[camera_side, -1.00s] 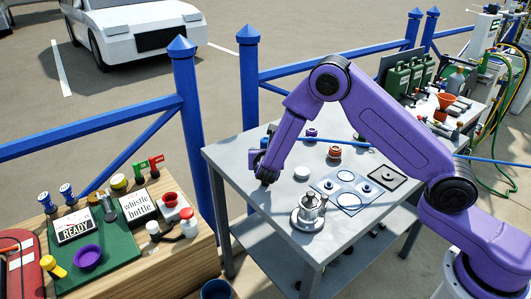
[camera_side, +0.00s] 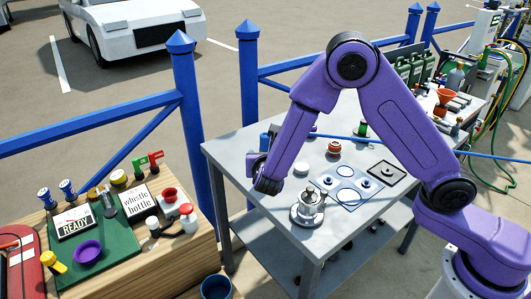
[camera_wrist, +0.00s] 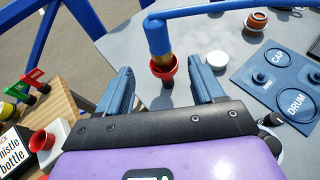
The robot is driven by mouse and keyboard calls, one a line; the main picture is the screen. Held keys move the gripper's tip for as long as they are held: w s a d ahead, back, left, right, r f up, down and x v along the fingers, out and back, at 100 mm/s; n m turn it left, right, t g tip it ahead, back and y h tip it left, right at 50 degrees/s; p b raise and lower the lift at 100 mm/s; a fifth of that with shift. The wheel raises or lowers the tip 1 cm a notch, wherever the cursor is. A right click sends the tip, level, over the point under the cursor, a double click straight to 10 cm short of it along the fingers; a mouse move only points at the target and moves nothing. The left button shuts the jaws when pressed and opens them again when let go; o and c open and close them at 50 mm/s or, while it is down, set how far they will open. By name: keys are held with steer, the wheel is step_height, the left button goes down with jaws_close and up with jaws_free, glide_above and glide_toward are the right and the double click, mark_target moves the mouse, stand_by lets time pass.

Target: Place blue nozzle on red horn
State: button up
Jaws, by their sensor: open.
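The blue nozzle (camera_wrist: 158,34), a bent blue tube with a brass end, reaches down to the red horn (camera_wrist: 168,70) in the wrist view. The brass end is at the horn's wide mouth and appears to sit inside it. The red horn stands mouth up on the grey table. My gripper (camera_wrist: 160,84) is open, with one finger to each side of the horn and nothing between the pads at their near ends. In the side view my gripper (camera_side: 266,182) is over the table's left part; the blue nozzle (camera_side: 265,142) shows partly behind it, and the horn is hidden.
On the grey table are a white puck (camera_side: 301,167), a metal pot (camera_side: 310,207), an orange-brown jar (camera_side: 334,147) and a blue outline mat (camera_side: 352,203). A wooden bench (camera_side: 185,258) with small items stands left. Blue railings (camera_side: 190,110) run behind.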

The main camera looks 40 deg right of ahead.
steer(key=shift+s+a+r, duration=0.15)
steer(key=shift+s+a, duration=0.1)
steer(key=shift+s, duration=0.1)
steer(key=s+d+r+m+g+y, duration=0.2)
steer(key=s+m, duration=0.3)
steer(key=s, duration=0.6)
steer(key=s+d+r+m+g+y, duration=0.2)
steer(key=s+m+g, duration=0.3)
steer(key=s, duration=0.7)
steer(key=s+d+r+m+g+y, duration=0.2)
steer(key=s+m, duration=0.4)
steer(key=s, duration=0.6)
steer(key=shift+d+r+g+y, duration=0.2)
steer(key=shift+d+g+y, duration=0.7)
steer(key=shift+y, duration=0.3)
steer(key=shift+w, duration=0.1)
